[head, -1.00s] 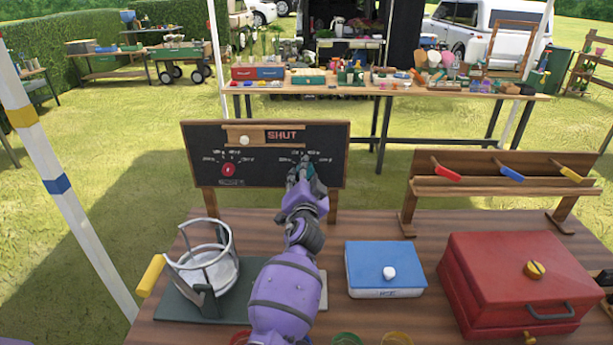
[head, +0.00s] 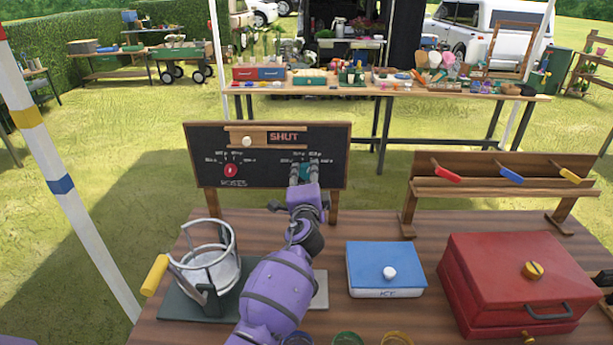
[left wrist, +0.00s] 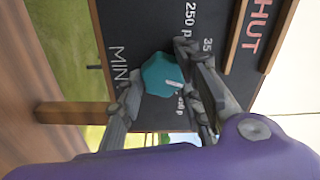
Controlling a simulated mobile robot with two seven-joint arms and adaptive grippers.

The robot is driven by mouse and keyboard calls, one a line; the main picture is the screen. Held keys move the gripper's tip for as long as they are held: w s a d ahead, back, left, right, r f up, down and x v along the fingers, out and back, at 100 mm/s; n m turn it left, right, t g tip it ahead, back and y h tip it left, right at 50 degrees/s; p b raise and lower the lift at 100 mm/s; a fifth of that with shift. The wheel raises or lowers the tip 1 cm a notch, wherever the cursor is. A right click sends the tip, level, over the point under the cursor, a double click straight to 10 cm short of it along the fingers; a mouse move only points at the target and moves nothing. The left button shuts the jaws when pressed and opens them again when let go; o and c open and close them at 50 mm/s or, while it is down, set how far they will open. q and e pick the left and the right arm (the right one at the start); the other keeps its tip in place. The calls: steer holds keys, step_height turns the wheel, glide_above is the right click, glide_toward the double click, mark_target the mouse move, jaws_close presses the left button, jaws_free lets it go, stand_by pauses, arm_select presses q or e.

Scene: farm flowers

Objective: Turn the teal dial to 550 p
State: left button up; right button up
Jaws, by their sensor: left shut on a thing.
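The teal dial (head: 305,171) sits on the right half of the black board (head: 267,186), under an arc of small price marks. In the left wrist view the teal dial (left wrist: 160,74) shows a pale pointer line, with "250 p" and "MIN." on the board near it. My left gripper (head: 303,168) is at the board with one finger on each side of the dial, shut on it. In the left wrist view the fingers (left wrist: 163,68) flank the dial and hide part of the marks. The exact reading is too small to tell. My right gripper is not in view.
A red dial (head: 231,170) is on the board's left half, below a wooden slider (head: 262,139) beside "SHUT". A wire holder with a yellow handle (head: 154,275), a blue box (head: 386,268) and a red case (head: 516,285) stand on the table. A peg rack (head: 505,185) stands right.

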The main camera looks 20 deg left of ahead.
arm_select(q)
steer(key=m, duration=0.3)
steer(key=m+p, duration=0.1)
steer(key=m, duration=0.1)
steer(key=shift+s+f, duration=0.1)
steer(key=shift+f, duration=0.25)
steer(key=shift+a+m+p, duration=0.1)
steer(key=shift+m+p, duration=0.25)
steer(key=shift+m, duration=0.85)
steer(key=shift+f+m, duration=0.2)
steer(key=shift+m, duration=0.2)
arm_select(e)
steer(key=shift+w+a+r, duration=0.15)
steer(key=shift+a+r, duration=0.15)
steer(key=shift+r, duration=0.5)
arm_select(q)
steer(key=shift+a, duration=0.1)
steer(key=o, duration=1)
steer(key=shift+s, duration=0.1)
steer(key=shift+r, duration=0.15)
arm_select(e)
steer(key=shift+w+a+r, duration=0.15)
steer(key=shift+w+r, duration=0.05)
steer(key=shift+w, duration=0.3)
arm_select(q)
steer(key=shift+r, duration=0.15)
